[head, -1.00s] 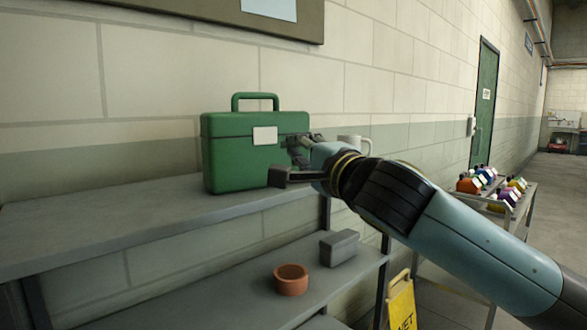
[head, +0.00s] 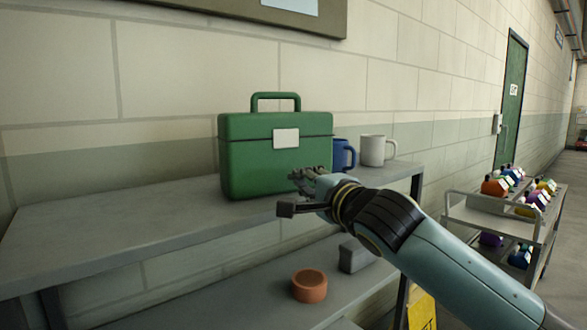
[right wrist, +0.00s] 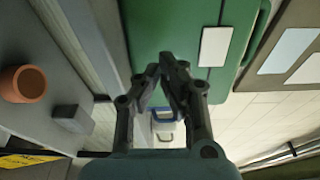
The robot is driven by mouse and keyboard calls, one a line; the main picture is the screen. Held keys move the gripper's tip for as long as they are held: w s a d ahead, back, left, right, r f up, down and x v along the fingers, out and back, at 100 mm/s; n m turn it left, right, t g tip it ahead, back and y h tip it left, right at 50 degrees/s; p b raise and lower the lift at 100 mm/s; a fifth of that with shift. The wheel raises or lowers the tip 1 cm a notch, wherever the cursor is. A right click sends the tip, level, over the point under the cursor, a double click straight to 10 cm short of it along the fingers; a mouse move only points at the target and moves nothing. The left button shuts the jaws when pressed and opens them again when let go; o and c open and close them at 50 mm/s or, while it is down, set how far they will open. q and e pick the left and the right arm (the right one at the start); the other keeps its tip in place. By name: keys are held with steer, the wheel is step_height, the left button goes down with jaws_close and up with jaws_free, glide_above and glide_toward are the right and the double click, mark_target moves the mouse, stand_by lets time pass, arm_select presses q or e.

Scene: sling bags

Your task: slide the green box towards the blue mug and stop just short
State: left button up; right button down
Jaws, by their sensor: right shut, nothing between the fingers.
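The green box (head: 262,168), with a top handle and a pale label, stands upright on the upper shelf. The blue mug (head: 342,156) is just right of it, its left side cut off by the box in the head view. My right gripper (head: 291,194) is shut and empty, in front of the box's lower right part. In the right wrist view its fingertips (right wrist: 163,68) meet over the green box (right wrist: 168,28); I cannot tell whether they touch it. The blue mug (right wrist: 163,113) shows between the fingers there. My left gripper is out of view.
A white mug (head: 375,151) stands right of the blue one. The upper shelf (head: 110,220) is bare left of the box. The lower shelf holds an orange pot (head: 309,287) and a grey block (head: 355,256).

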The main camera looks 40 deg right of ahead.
mark_target(285, 172)
steer(key=w, duration=0.2)
steer(key=w+p, duration=0.1)
steer(key=shift+d+r, duration=0.1)
steer(key=shift+d, duration=0.15)
steer(key=shift+w, duration=0.65)
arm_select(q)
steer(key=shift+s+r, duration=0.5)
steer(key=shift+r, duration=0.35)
arm_select(e)
steer(key=w, duration=0.1)
steer(key=w+b, duration=0.1)
steer(key=w, duration=0.1)
steer(key=shift+w+d+f, duration=0.2)
steer(key=shift+w+d, duration=0.1)
steer(key=shift+w, duration=0.3)
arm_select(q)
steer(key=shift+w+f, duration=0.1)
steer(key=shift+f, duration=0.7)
arm_select(e)
steer(key=shift+s+r, duration=0.1)
